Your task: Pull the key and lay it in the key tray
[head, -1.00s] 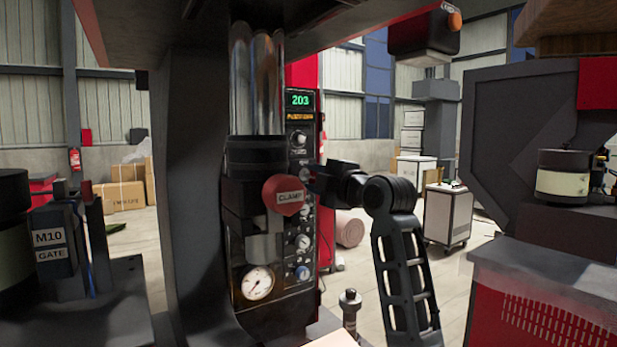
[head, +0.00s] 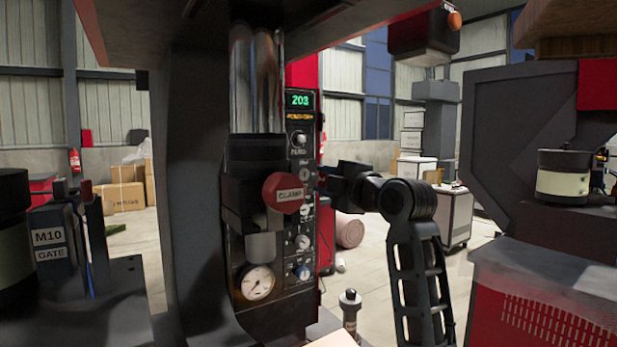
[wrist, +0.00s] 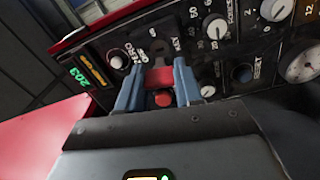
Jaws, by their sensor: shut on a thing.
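In the wrist view my gripper (wrist: 159,76) is shut on a red piece that looks like the head of the key (wrist: 160,79). The fingers point at the control panel (wrist: 230,45), near a dark round fitting by the KEY lettering (wrist: 178,45). I cannot tell whether the key's tip is in that fitting or clear of it. A round red part (wrist: 163,100) shows just below, between the fingers. I cannot make out a key tray.
The red CLAMP part (head: 285,193) stands out before the panel. A gauge (head: 257,283) sits below it. A machine column (head: 195,200) is at left, with an M10 GATE block (head: 52,245) beyond. A small black-topped post (head: 350,308) stands low in front.

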